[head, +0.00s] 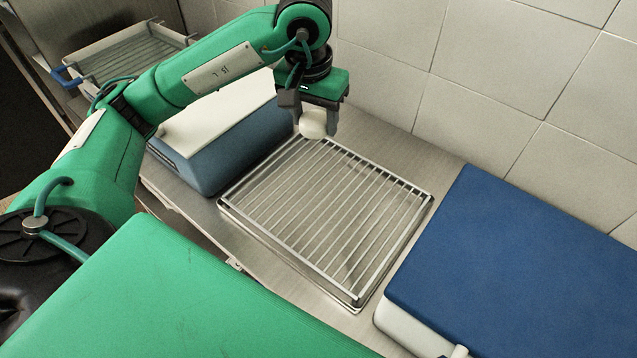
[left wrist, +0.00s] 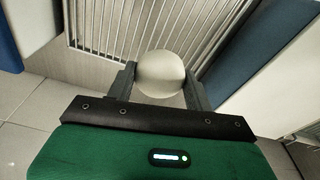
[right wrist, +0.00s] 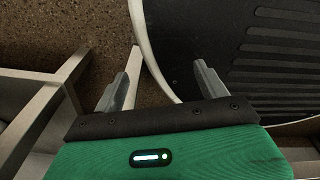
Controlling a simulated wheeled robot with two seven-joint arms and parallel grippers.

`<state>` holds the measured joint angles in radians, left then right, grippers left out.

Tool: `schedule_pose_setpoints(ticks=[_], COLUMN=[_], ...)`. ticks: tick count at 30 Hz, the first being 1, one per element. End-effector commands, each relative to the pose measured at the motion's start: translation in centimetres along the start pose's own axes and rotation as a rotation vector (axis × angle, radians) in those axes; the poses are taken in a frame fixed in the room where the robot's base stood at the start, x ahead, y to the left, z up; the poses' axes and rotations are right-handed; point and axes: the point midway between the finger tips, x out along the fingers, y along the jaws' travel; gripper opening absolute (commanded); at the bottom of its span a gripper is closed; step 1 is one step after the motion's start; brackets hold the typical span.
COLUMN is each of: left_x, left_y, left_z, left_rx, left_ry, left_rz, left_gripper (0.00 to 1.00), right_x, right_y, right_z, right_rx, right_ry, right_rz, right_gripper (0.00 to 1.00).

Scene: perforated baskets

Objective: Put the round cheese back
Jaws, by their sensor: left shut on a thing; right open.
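The round cheese (head: 313,124) is a pale, cream-white rounded piece. My left gripper (head: 316,112) is shut on it, above the far corner of a metal rack in the head view. In the left wrist view the cheese (left wrist: 160,74) sits between the two dark fingers (left wrist: 160,84), with the rack's bars behind it. The metal rack (head: 424,213) is a rectangular wire grid lying on the steel counter, with nothing on it. My right gripper (right wrist: 157,85) shows only in the right wrist view, open and empty.
A blue box with a white lid (head: 221,112) stands left of the rack. A larger blue-lidded box (head: 520,270) stands to its right. A tiled wall (head: 480,70) rises behind. Another wire tray (head: 130,52) is at the far left. A dark ribbed surface (right wrist: 250,50) lies near my right gripper.

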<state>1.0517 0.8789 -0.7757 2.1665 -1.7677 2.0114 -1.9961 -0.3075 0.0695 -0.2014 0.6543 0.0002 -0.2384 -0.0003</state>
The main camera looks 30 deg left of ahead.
Motion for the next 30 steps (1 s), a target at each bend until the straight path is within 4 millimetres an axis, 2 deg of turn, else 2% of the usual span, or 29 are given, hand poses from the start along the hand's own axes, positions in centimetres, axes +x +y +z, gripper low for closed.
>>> schedule_pose_setpoints(ticks=[1,13,22,26,30], left_x=[0.9,6.7,11.6,13.1,13.9], left_y=[0.1,0.1,0.0,0.0,0.0], left_z=[0.2,0.9,1.6,1.6,1.7], left_rx=[0.0,0.001,0.0,0.0,-0.001], left_ry=[-0.005,-0.006,-0.005,-0.002,-0.002], left_rz=[0.001,0.002,0.001,0.001,0.001], left_gripper=[0.29,0.28,0.28,0.28,0.28], right_x=[0.0,0.0,-0.5,-0.6,-0.7], right_y=[0.0,1.4,1.8,1.7,1.2], right_z=[0.1,0.3,0.8,1.6,1.4], right_rx=[0.0,-0.002,-0.003,-0.003,-0.003], right_ry=[-0.001,-0.007,-0.01,-0.022,-0.018], right_rz=[0.0,0.015,0.019,0.017,0.013], right_gripper=[0.75,0.75,0.75,0.75,0.75])
